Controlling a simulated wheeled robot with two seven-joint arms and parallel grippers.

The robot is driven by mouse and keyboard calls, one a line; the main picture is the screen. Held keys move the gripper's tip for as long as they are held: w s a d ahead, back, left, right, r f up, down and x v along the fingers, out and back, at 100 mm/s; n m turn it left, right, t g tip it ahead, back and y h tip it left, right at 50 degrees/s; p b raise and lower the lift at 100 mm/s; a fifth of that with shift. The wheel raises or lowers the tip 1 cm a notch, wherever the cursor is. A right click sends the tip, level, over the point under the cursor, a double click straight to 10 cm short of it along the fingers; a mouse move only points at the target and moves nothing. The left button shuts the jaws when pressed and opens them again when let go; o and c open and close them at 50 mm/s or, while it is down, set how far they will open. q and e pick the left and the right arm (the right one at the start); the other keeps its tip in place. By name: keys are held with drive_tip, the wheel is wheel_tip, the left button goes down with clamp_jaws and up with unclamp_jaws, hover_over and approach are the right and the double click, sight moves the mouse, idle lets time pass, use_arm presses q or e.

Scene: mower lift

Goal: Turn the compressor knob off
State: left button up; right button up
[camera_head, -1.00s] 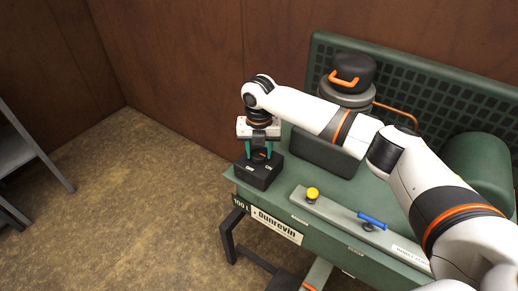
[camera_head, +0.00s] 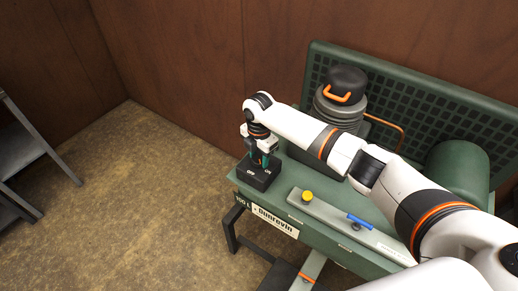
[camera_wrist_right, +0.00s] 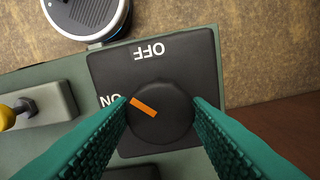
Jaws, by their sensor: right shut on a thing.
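The compressor knob (camera_wrist_right: 170,118) is a round black dial with an orange mark, on a black switch box lettered ON and OFF (camera_wrist_right: 98,62). In the right wrist view the mark points left and slightly up, close to the ON lettering; OFF is at the top. My right gripper (camera_wrist_right: 160,107) has its teal fingers on either side of the knob, shut on it. In the head view my right gripper (camera_head: 263,160) is above the switch box (camera_head: 257,176) at the compressor's left corner and mostly hides the knob. My left gripper is not in view.
The green compressor (camera_head: 325,220) has a yellow knob (camera_head: 307,197) and a blue handle (camera_head: 361,222) on a grey strip right of the box. A ribbed pump with an orange handle (camera_head: 344,97) stands behind. Grey shelving (camera_head: 25,150) is at far left; the floor between is open.

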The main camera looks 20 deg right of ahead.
sight(260, 158)
drive_tip(key=m+p, duration=0.2)
drive_tip(key=m, duration=0.1)
drive_tip(key=m+p, duration=0.1)
drive_tip(key=shift+r+m, duration=0.25)
drive_tip(key=shift+m, duration=0.05)
drive_tip(key=m+p, duration=0.2)
drive_tip(key=m, duration=0.2)
drive_tip(key=shift+f, duration=0.1)
drive_tip(key=shift+m, duration=0.3)
drive_tip(key=o, duration=1)
drive_tip(key=shift+f, duration=0.1)
wheel_tip(260, 158, up, 12)
drive_tip(key=shift+d+r+b, duration=0.1)
drive_tip(key=shift+b, duration=1.05)
